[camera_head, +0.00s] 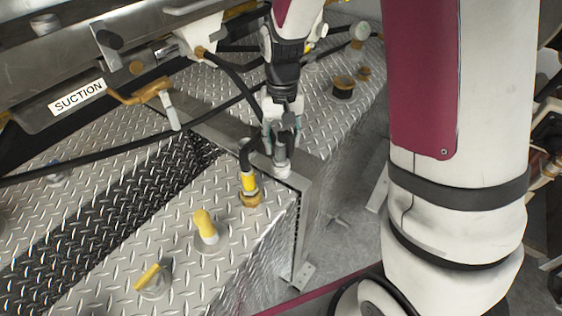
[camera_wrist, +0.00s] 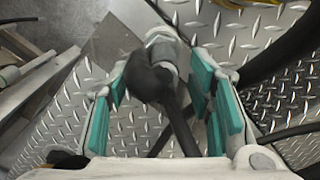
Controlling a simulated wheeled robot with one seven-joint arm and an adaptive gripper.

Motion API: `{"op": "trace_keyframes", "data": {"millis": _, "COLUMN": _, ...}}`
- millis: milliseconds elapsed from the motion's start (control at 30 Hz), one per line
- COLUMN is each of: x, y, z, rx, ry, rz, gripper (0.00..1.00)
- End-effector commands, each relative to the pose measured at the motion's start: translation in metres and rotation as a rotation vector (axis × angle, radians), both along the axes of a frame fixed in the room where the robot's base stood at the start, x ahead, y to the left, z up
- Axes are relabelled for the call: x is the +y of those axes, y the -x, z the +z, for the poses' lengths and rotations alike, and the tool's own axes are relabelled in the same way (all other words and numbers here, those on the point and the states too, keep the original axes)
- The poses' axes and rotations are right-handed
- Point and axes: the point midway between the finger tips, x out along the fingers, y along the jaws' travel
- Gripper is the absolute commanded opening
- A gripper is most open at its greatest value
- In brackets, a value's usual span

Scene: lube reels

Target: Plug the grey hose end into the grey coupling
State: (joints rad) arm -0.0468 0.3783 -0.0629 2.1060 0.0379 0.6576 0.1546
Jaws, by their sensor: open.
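The grey hose end (camera_head: 281,152) stands upright below my gripper (camera_head: 282,128), directly above the pale grey coupling (camera_head: 283,172) near the corner of the tread-plate top. The two look in line and touching; I cannot tell how deep the hose end sits. In the wrist view, my gripper (camera_wrist: 160,85) is open, its teal pads on either side of the black hose bend (camera_wrist: 150,82). Gaps show beside the hose. A light grey collar (camera_wrist: 162,45) shows beyond the bend.
A black hose with a yellow end (camera_head: 248,182) stands on a brass fitting just left. Yellow-capped fittings (camera_head: 206,225) and (camera_head: 153,277) stand nearer on the tread plate. Black hoses cross behind, below the rail with the SUCTION label (camera_head: 78,97). The floor right of the plate edge is mostly clear.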

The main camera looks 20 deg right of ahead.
Motion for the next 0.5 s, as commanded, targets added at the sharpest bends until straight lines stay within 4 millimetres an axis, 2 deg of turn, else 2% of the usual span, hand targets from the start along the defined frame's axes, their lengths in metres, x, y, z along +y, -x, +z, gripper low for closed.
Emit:
{"op": "trace_keyframes", "data": {"millis": 300, "x": 0.003, "y": 0.002, "z": -0.041, "rx": 0.005, "ry": 0.000, "rz": -0.001, "gripper": 0.47}}
{"op": "trace_keyframes", "data": {"millis": 500, "x": 0.003, "y": 0.001, "z": -0.051, "rx": 0.001, "ry": 0.000, "rz": 0.000, "gripper": 0.47}}
